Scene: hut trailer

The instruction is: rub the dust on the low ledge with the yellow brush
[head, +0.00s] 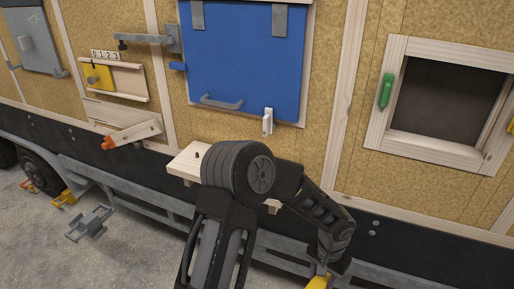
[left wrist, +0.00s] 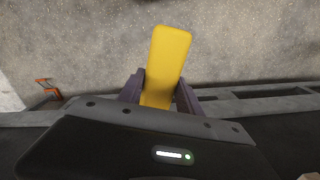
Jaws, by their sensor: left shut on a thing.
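My left gripper (head: 322,275) is at the bottom of the head view, low in front of the trailer. It is shut on the yellow brush (head: 318,283), which is mostly cut off by the picture's lower edge. In the left wrist view the brush (left wrist: 168,60) stands out between the two fingers, its broad yellow face showing; no bristles are visible. A pale wooden ledge (head: 184,165) juts out below the blue door, partly hidden behind my arm, with a small dark spot on it. I cannot make out dust. My right gripper is not in view.
A grey metal rail (head: 150,197) runs low along the trailer's dark skirt. The blue door (head: 245,60) has a white latch (head: 267,122). A framed opening (head: 445,95) is at the right. A grey metal piece (head: 90,222) lies on the concrete floor at the left.

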